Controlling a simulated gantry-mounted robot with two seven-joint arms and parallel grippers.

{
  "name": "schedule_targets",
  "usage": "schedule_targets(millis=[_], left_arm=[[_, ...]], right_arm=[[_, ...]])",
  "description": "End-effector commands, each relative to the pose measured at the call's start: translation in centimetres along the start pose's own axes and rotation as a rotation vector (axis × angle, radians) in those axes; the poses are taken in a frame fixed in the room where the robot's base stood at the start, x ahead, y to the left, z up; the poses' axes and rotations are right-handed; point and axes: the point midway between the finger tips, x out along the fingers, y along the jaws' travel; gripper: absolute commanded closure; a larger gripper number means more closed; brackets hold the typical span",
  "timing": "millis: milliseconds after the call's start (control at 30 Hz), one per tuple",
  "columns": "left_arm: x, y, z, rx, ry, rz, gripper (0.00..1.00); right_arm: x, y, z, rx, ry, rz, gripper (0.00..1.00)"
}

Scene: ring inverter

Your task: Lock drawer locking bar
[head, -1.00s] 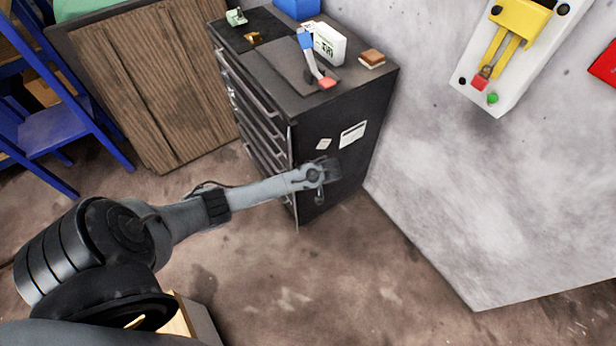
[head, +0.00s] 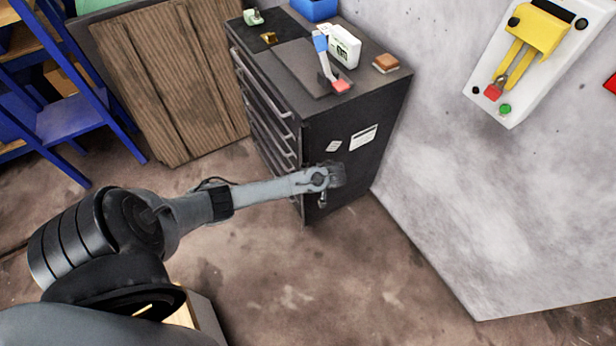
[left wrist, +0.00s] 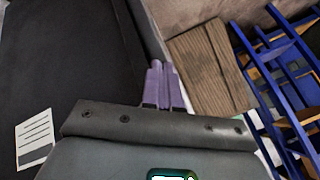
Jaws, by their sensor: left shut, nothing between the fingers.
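The dark drawer cabinet (head: 370,150) stands at the upper middle of the head view, with its stacked drawer fronts (head: 262,105) facing left. A thin light strip shows low on its near front corner, mostly behind my arm; I cannot tell if it is the locking bar or how it sits. My left gripper (head: 335,176) is in front of the cabinet's label-bearing side, low down; contact cannot be told. In the left wrist view its purple fingers (left wrist: 162,86) are together and empty, beside the cabinet's dark side (left wrist: 75,65) and near its edge.
Blue shelving (head: 75,120) and a wooden panel (head: 170,80) stand left. Floor in front is clear.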

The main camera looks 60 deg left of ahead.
Motion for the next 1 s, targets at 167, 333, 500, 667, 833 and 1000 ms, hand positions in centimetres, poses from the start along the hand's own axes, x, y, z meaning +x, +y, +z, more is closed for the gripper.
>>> schedule_targets(millis=[167, 333, 500, 667, 833, 1000], left_arm=[[0.0, -0.3, 0.1, 0.023, 0.012, 0.01, 1.0], [0.0, -0.5, 0.1, 0.051, 0.025, 0.022, 1.0], [0.1, -0.9, 0.2, 0.089, 0.046, 0.042, 1.0], [0.1, -1.5, 0.3, 0.159, 0.082, 0.078, 1.0], [0.3, -2.4, 0.5, 0.273, 0.142, 0.136, 1.0], [0.7, -2.9, 0.6, 0.404, 0.212, 0.208, 1.0]], right_arm=[[-0.6, 0.2, -0.2, -0.006, -0.001, 0.005, 0.46], [-1.1, 0.2, -0.3, -0.008, -0.001, 0.006, 0.46], [-2.0, 0.3, -0.6, -0.008, -0.001, 0.006, 0.46], [-3.4, 0.3, -1.1, -0.006, -0.001, 0.005, 0.46], [-5.4, 0.2, -1.7, -0.002, 0.0, 0.002, 0.46], [-7.0, 0.2, -2.3, 0.001, 0.001, 0.0, 0.46]])
